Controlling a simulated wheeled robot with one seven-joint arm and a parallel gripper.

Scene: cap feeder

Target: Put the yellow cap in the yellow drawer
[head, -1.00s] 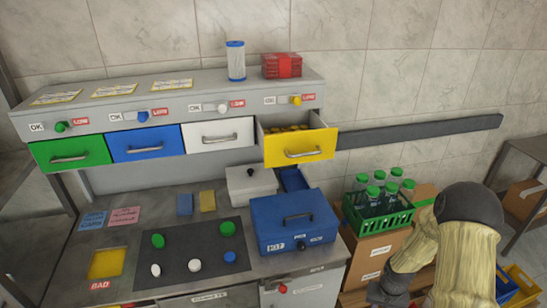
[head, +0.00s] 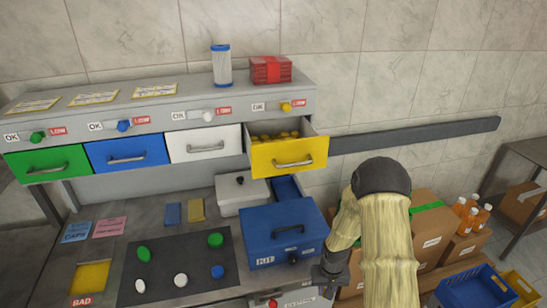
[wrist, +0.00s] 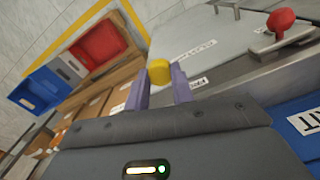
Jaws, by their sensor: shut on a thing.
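The yellow cap (wrist: 159,71) is held between the two fingertips of my gripper (wrist: 164,88) in the wrist view. In the head view my gripper (head: 328,272) is low, beside the right side of the blue toolbox and below the drawers; the cap cannot be made out there. The yellow drawer (head: 289,158) is pulled out at the right end of the drawer row. Several yellow caps (head: 274,136) lie inside it. The drawer is above my gripper and a little to its left.
The blue toolbox (head: 283,236) stands on the counter below the yellow drawer. The green (head: 47,165), blue (head: 126,152) and white (head: 205,143) drawers are shut. Green, white and blue caps lie on the dark mat (head: 185,256). Cardboard boxes (head: 433,233) stand to the right.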

